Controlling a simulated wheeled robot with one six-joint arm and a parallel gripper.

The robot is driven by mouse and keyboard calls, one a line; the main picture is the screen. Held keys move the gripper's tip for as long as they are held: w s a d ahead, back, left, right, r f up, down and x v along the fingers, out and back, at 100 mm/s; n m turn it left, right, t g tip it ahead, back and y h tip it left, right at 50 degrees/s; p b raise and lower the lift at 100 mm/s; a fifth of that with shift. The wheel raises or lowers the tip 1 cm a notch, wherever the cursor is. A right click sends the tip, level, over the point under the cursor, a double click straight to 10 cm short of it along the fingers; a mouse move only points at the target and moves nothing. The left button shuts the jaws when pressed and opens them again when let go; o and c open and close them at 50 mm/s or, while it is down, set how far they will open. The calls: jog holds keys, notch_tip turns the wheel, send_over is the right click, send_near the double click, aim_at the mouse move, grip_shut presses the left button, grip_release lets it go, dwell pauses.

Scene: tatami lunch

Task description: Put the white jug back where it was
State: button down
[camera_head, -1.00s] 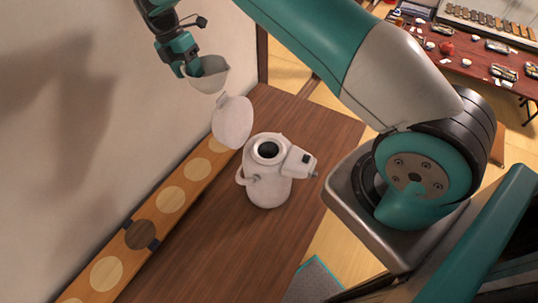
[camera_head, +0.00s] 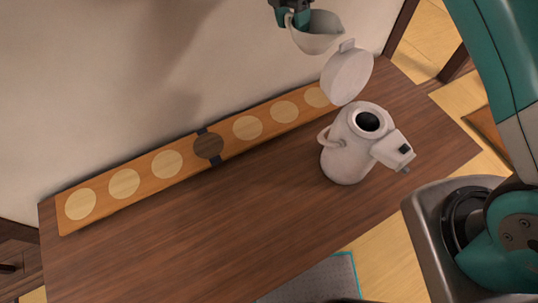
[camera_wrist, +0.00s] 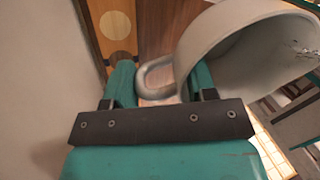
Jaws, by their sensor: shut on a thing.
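My gripper (camera_head: 296,20) is at the top of the head view, shut on the handle of the white jug (camera_head: 320,36). The jug is open-topped with a pouring lip and is held in the air, beyond a white kettle in the picture. In the wrist view the jug (camera_wrist: 255,50) fills the upper right. Its looped handle lies between the fingers of my gripper (camera_wrist: 162,82). The top of the gripper is cut off in the head view.
The white kettle (camera_head: 345,150) stands on the brown wooden table (camera_head: 240,220), with a round white lid (camera_head: 347,78) just behind it. A long board (camera_head: 145,180) with pale discs and one dark disc lies along the wall. The table's left and front are clear.

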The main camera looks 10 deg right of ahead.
jog(key=s+a+f+n+t+b, duration=0.1)
jog(key=s+a+f+n+b, duration=0.1)
jog(key=s+a+f+b, duration=0.5)
jog(key=s+a+f+n+b, duration=0.25)
jog(key=s+a+b, duration=0.25)
jog(key=s+b, duration=0.45)
jog(key=s+a+f+n+t+b, duration=0.1)
jog(key=s+a+f+n+b, duration=0.2)
jog(key=s+a+f+b, duration=0.35)
jog(key=s+d+f+n+b, duration=0.1)
jog(key=s+f+b, duration=0.2)
jog(key=s+b, duration=0.3)
jog(key=s+d+f+n+b, duration=0.15)
jog(key=s+b, duration=0.25)
jog(key=s, duration=0.5)
jog(key=f+b, duration=0.1)
jog(key=f, duration=0.5)
jog(key=f+b, duration=0.1)
jog(key=f, duration=0.6)
jog(key=f+b, duration=0.1)
jog(key=f, duration=0.6)
jog(key=shift+a, duration=0.4)
jog(key=shift+f, duration=0.2)
jog(key=shift+c, duration=2.2)
grip_release()
